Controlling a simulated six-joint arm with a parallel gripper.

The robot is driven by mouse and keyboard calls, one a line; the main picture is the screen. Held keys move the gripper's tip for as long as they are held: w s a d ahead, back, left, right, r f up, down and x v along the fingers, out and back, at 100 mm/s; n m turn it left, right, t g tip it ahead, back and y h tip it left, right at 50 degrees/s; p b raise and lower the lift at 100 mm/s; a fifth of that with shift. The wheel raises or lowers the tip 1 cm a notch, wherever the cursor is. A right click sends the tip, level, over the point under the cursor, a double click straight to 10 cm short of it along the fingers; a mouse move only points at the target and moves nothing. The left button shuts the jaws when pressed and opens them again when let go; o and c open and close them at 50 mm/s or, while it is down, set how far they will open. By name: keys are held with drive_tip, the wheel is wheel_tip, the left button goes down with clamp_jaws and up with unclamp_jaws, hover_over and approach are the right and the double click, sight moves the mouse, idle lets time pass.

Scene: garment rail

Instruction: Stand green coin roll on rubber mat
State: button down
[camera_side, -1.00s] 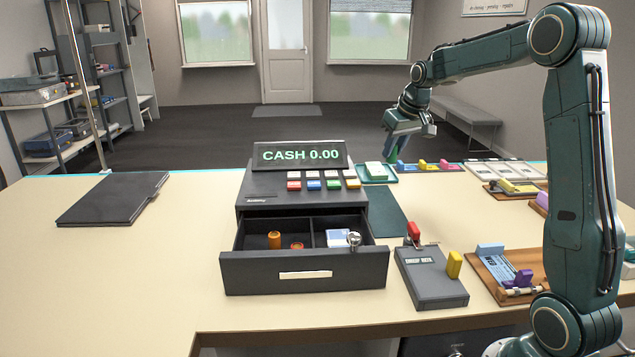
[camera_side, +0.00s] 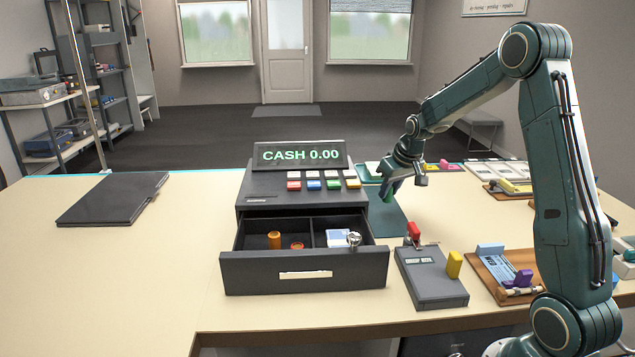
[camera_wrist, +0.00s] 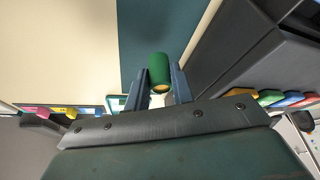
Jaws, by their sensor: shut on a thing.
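The green coin roll (camera_wrist: 159,68) is between the fingers of my gripper (camera_wrist: 160,88) in the wrist view, with an orange-yellow end showing. My gripper is shut on it. In the side view my gripper (camera_side: 389,192) is over the dark green rubber mat (camera_side: 390,220), to the right of the cash register; the green roll (camera_side: 389,195) shows at the fingertips. The mat (camera_wrist: 150,25) also lies beyond the roll in the wrist view. I cannot tell whether the roll touches the mat.
The cash register (camera_side: 297,195) stands left of the mat, its drawer (camera_side: 305,268) open with orange rolls inside. A grey device (camera_side: 430,278) with red and yellow parts is in front of the mat. Trays (camera_side: 500,170) line the back right. The left tabletop is mostly clear.

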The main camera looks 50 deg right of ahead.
sight(391, 197)
drive_tip(key=shift+f, duration=1.9)
drive_tip(key=shift+f, duration=0.15)
drive_tip(key=c, duration=1.2)
unclamp_jaws()
drive_tip(key=v, duration=1.2)
drive_tip(key=shift+r, duration=0.2)
